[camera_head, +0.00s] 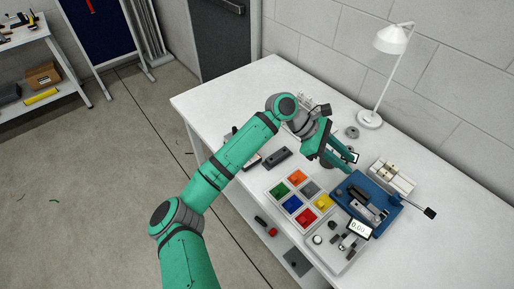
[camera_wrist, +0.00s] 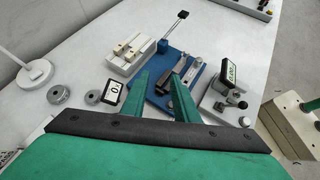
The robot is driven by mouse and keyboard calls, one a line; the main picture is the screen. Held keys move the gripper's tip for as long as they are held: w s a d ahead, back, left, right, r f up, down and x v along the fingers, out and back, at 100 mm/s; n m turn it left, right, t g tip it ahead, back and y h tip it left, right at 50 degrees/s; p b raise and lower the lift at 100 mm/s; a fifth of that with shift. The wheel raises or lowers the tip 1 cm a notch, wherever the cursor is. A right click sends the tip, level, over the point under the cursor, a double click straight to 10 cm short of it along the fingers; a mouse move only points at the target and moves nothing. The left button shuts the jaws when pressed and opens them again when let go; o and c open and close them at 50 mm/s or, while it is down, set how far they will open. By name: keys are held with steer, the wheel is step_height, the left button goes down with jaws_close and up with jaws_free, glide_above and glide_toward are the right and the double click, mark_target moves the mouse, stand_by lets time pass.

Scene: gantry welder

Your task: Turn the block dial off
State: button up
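A small digital dial with a lit screen (camera_head: 359,228) stands on a pale block base at the front right of the bench. It also shows in the wrist view (camera_wrist: 229,74), right of my fingers, its screen lit with digits. A second small display shows in the wrist view (camera_wrist: 112,93), left of my left finger. It is partly hidden behind my gripper in the head view. My gripper (camera_head: 350,164) is above the bench, behind the blue fixture (camera_head: 343,200). In the wrist view my gripper (camera_wrist: 163,72) has its two green fingers apart with nothing held between them.
The blue fixture carries metal parts and a long black-tipped lever (camera_head: 430,213). A tray of coloured bins (camera_head: 268,196) stands left of it. A white block holder (camera_head: 391,178) and a white lamp (camera_head: 370,119) stand behind. The bench's back left is mostly clear.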

steer(key=w+a+t+y, duration=0.2)
steer(key=w+a+y, duration=0.4)
steer(key=a, duration=0.8)
steer(key=w+a+t+y, duration=0.2)
steer(key=w+a+y, duration=0.2)
steer(key=w+a, duration=0.7)
steer(key=s+a+f, duration=0.1)
steer(key=f, duration=0.1)
steer(key=s+a+f, duration=0.1)
steer(key=f, duration=0.2)
steer(key=s+a+f, duration=0.1)
steer(key=f, duration=0.2)
steer(key=shift+s+a+f, duration=0.15)
steer(key=shift+f, duration=0.6)
jaws_close()
